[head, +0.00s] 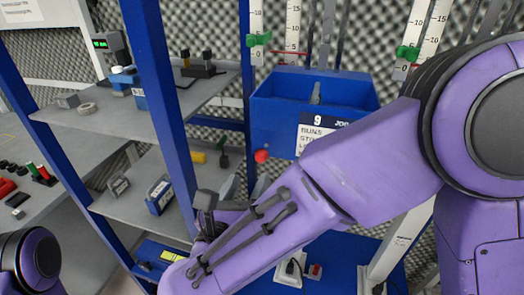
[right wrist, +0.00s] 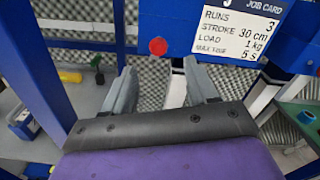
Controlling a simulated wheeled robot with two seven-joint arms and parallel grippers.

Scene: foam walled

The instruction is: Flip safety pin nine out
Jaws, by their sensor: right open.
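A blue station marked 9 (head: 317,121) stands at centre right in the head view. A red round knob (head: 261,156), which appears to be its safety pin, sits at its lower left edge. In the right wrist view the red knob (right wrist: 158,46) shows just beyond the fingertips and between them, apart from both. My right gripper (right wrist: 160,64) is open and empty. In the head view its grey fingers (head: 246,180) are partly hidden by my purple forearm, below and left of the knob. My left gripper is out of view.
A job card (right wrist: 243,30) hangs on the station, right of the knob. A blue-framed shelf (head: 130,115) with boxes and small tools stands at left. A blue post (head: 155,90) rises between shelf and station. Foam walls stand behind, with several scales carrying green clips.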

